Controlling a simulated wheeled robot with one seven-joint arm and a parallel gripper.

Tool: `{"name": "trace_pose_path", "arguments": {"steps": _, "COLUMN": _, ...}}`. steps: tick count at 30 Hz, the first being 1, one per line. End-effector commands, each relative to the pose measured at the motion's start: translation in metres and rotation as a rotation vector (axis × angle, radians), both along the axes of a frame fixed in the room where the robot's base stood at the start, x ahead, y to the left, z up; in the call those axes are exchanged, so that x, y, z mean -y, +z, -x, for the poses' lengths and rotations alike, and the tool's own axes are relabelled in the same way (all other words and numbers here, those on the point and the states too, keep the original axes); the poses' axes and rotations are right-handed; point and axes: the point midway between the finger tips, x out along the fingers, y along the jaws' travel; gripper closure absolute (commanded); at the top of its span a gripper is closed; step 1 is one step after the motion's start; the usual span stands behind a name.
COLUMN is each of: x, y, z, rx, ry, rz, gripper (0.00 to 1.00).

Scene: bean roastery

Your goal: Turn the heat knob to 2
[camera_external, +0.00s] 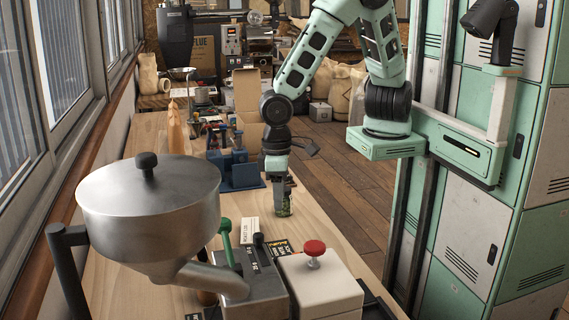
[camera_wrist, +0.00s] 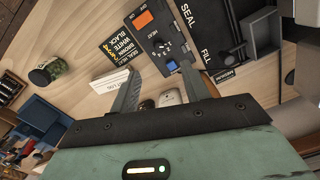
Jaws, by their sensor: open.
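The heat knob (camera_wrist: 171,66) is a small blue knob on a dark control panel (camera_wrist: 152,40) marked HEAT, with small marks around its dial. An orange switch (camera_wrist: 145,17) sits on the same panel. In the wrist view the knob lies between and just beyond the tips of my gripper (camera_wrist: 160,72), whose two grey fingers are spread apart and empty. I cannot tell whether a finger touches the knob or which number it points to. In the external view my gripper (camera_external: 281,190) points down over the bench; I cannot make out the knob there.
A metal hopper (camera_external: 150,215), a green-handled lever (camera_external: 226,243) and a cream box with a red knob (camera_external: 314,252) stand in front. A small jar (camera_wrist: 45,72), a white card (camera_wrist: 110,82) and a blue bin (camera_wrist: 45,118) lie around my gripper.

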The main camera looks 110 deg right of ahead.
Motion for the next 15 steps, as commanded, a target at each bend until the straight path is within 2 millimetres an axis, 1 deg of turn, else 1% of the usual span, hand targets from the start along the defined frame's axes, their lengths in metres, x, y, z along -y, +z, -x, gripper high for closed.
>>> {"name": "trace_pose_path", "arguments": {"steps": 1, "x": 0.005, "y": -0.003, "z": -0.007, "rx": 0.010, "ry": -0.023, "rz": 0.017, "gripper": 0.54}}
{"name": "trace_pose_path", "arguments": {"steps": 3, "x": 0.008, "y": -0.006, "z": -0.013, "rx": 0.020, "ry": -0.045, "rz": 0.028, "gripper": 0.54}}
{"name": "trace_pose_path", "arguments": {"steps": 8, "x": 0.011, "y": -0.018, "z": -0.015, "rx": 0.022, "ry": -0.055, "rz": 0.032, "gripper": 0.54}}
{"name": "trace_pose_path", "arguments": {"steps": 11, "x": 0.011, "y": -0.034, "z": -0.014, "rx": 0.020, "ry": -0.055, "rz": 0.033, "gripper": 0.54}}
{"name": "trace_pose_path", "arguments": {"steps": 15, "x": 0.012, "y": -0.063, "z": -0.014, "rx": 0.019, "ry": -0.057, "rz": 0.033, "gripper": 0.54}}
